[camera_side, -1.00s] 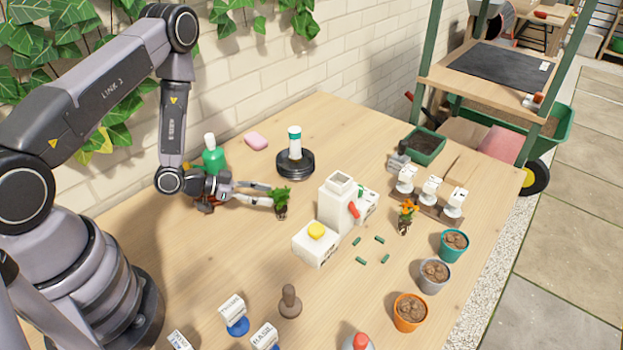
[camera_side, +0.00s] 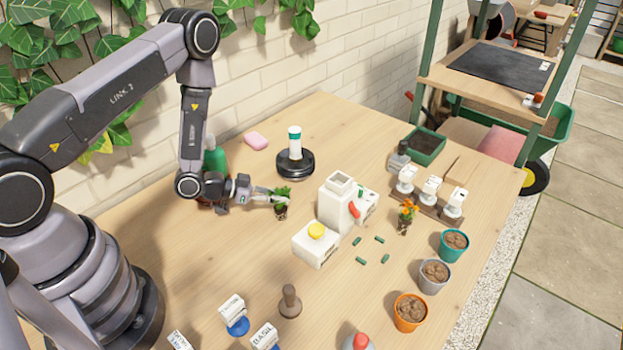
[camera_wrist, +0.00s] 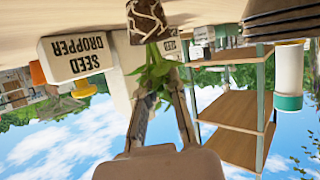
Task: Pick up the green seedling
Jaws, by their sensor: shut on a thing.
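The green seedling (camera_side: 282,193) stands upright on the table, left of the white seed dropper (camera_side: 337,203). Its leaves also show in the wrist view (camera_wrist: 155,68), with the dark root plug (camera_wrist: 147,22) wrapped in pale roots at the top of that upside-down picture. My gripper (camera_side: 279,197) reaches it from the left, low over the table. The fingers are shut on the seedling around its leaves and stem. Whether the plug touches the table is hard to tell.
An orange-flowered seedling (camera_side: 406,216) stands to the right. Pots in teal (camera_side: 453,245), grey (camera_side: 433,275) and orange (camera_side: 410,312) line the right edge. A black round base with a white-and-teal cylinder (camera_side: 295,151) stands behind. Small green pieces (camera_side: 360,261) lie ahead of the dropper.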

